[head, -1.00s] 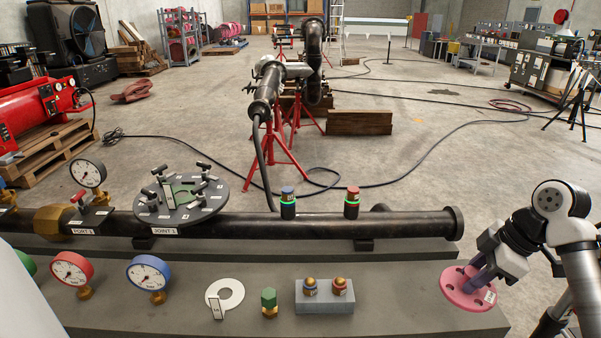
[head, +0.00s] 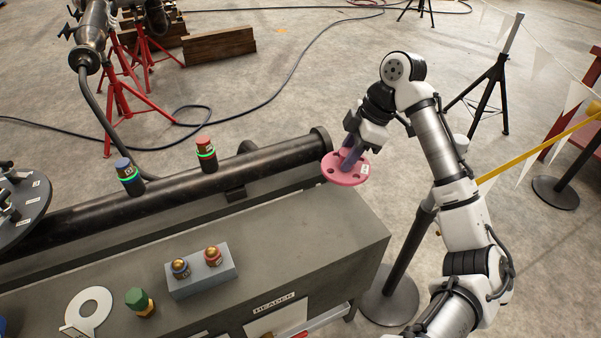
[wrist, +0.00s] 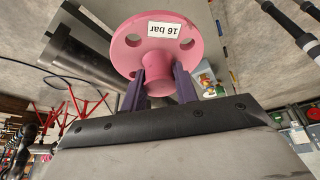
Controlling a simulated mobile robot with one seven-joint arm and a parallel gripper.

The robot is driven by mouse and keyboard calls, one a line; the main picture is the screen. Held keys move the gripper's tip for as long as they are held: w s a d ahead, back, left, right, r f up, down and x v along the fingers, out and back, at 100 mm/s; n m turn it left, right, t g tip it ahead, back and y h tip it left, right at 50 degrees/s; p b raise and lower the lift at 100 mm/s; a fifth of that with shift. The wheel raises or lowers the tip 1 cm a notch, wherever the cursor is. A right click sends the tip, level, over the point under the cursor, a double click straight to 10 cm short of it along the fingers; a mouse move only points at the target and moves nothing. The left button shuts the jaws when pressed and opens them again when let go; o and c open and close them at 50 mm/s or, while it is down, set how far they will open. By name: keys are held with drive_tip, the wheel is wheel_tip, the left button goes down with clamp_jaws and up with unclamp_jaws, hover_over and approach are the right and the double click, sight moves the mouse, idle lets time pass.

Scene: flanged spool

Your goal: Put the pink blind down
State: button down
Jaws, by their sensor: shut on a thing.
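The pink blind (head: 345,169) is a round disc with holes, a short hub and a white label. The label reads "16 bar" in the wrist view, where the blind (wrist: 150,42) appears upside down. My gripper (head: 352,150) is shut on the blind's hub. In the wrist view its two purple fingers (wrist: 159,80) stand on either side of the hub. The blind hangs just off the right end of the black pipe (head: 230,168), near the bench's back right corner. The head view does not clearly show whether it touches anything.
The grey bench top (head: 300,235) has free room at its right end. A grey block with two small knobs (head: 203,275), a green hex plug (head: 139,301) and a white ring (head: 88,305) stand further left. A black post (head: 410,255) stands right of the bench.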

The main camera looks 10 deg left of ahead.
wheel_tip(320, 180, down, 20)
drive_tip(key=shift+r+p, duration=0.1)
drive_tip(key=shift+p, duration=0.75)
drive_tip(key=c, duration=1.5)
unclamp_jaws()
drive_tip(key=shift+f, duration=0.2)
drive_tip(key=o, duration=0.4)
drive_tip(key=shift+r, duration=0.1)
drive_tip(key=b+v, duration=0.1)
drive_tip(key=v, duration=1.1)
drive_tip(key=shift+d+b, duration=0.1)
drive_tip(key=shift+b, duration=0.25)
